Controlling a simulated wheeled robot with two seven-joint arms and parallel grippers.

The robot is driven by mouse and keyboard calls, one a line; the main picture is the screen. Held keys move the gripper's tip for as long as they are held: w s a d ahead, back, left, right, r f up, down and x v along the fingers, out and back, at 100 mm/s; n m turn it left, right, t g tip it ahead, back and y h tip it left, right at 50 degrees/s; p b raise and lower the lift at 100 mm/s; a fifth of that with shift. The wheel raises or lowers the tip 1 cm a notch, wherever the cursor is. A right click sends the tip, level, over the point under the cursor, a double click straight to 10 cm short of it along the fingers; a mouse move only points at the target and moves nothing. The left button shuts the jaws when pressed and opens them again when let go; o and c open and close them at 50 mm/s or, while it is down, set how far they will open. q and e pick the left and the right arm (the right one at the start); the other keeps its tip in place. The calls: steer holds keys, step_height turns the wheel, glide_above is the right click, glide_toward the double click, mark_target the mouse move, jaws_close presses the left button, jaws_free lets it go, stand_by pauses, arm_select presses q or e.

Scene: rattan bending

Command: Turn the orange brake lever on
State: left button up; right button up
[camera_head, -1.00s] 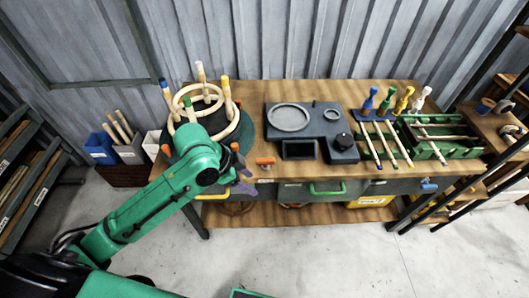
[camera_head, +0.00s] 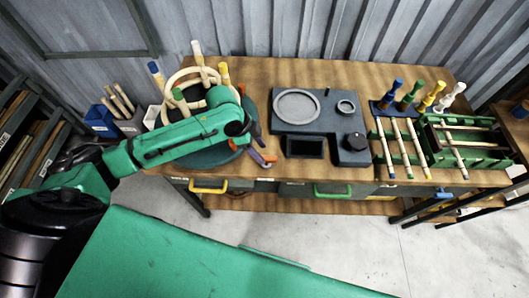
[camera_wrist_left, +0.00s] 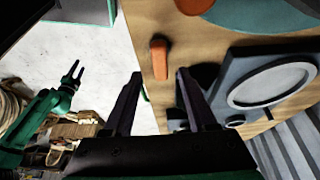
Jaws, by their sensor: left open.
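The orange brake lever (camera_head: 268,158) is at the table's front edge, just right of the round turntable (camera_head: 213,155). In the left wrist view an upright orange lever (camera_wrist_left: 159,58) stands ahead of the fingers, by the table edge. A second orange piece (camera_wrist_left: 193,5) is cut off at the top there. My left gripper (camera_head: 256,143) is open and empty, with its dark fingers close to the lever in the head view. In the left wrist view my left gripper (camera_wrist_left: 160,98) shows a gap between its fingers. My right gripper (camera_wrist_left: 74,73) shows small there, fingers apart.
Bent rattan hoops (camera_head: 193,85) and wood-handled posts stand on the turntable. A dark station (camera_head: 325,120) with a round ring is to the right. A green rack (camera_head: 465,150) and several colored-handled tools are farther right. Yellow (camera_head: 208,186) and green (camera_head: 332,191) drawer handles project in front.

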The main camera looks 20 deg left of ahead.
mark_target(266, 157)
arm_select(q)
steer(key=x, duration=0.3)
steer(key=shift+w+f, duration=0.1)
steer(key=shift+w, duration=0.1)
steer(key=shift+s+d+f, duration=0.1)
steer(key=shift+d+f, duration=0.05)
steer(key=shift+s, duration=0.15)
steer(key=shift+c, duration=0.9)
jaws_close()
arm_select(e)
steer(key=shift+w+a+r, duration=0.1)
steer(key=shift+w+r, duration=0.1)
steer(key=shift+w, duration=0.9)
